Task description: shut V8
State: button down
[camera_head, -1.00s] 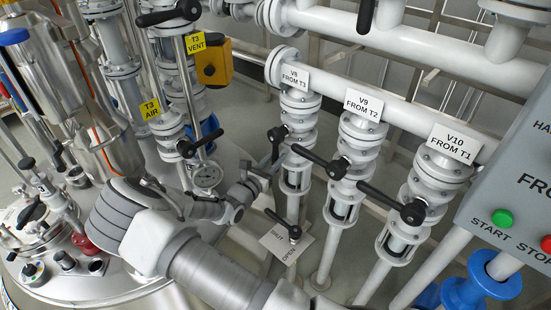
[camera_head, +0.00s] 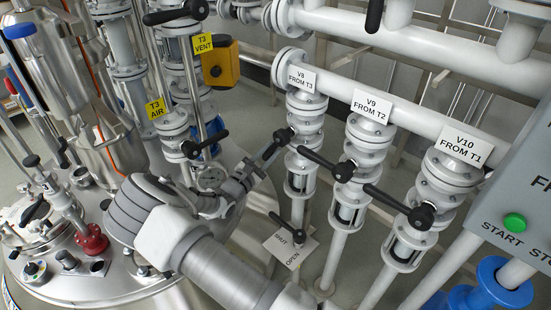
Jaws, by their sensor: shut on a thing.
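The V8 valve (camera_head: 303,120) stands under the white label "V8 FROM T3" (camera_head: 302,80), on the left of three similar valves. Its black lever (camera_head: 276,147) runs from the pivot down and to the left. My gripper (camera_head: 262,163) comes in from the lower left and is shut on the lever's outer end. The jaws partly hide that end.
V9 (camera_head: 369,135) and V10 (camera_head: 448,175) stand to the right, with black levers pointing up-left towards V8. A SHUT/OPEN plate (camera_head: 276,252) with a small lever lies below. The T3 vessel (camera_head: 130,292) and its fittings crowd the left; a control panel (camera_head: 525,190) stands at right.

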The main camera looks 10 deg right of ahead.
jog(key=w+m, duration=0.1)
jog(key=a+r+m+b, duration=0.1)
jog(key=m, duration=0.1)
jog(key=shift+w+a+r, duration=0.2)
jog(key=shift+w+r, duration=0.1)
jog(key=shift+w, duration=0.05)
notch_tip(320, 180, up, 6)
jog(key=w+a+m+g+h+b, duration=0.1)
jog(key=m+h+b, duration=0.2)
jog(key=m, duration=0.7)
jog(key=shift+w+a+r+m+g, duration=0.15)
jog(key=shift+w+m+g, duration=0.15)
jog(key=shift+w+m, duration=0.1)
jog(key=c, duration=0.7)
grip_release()
jog(key=shift+c, duration=0.2)
jog(key=shift+o, duration=0.3)
jog(key=shift+f, duration=0.2)
jog(key=shift+s, duration=0.1)
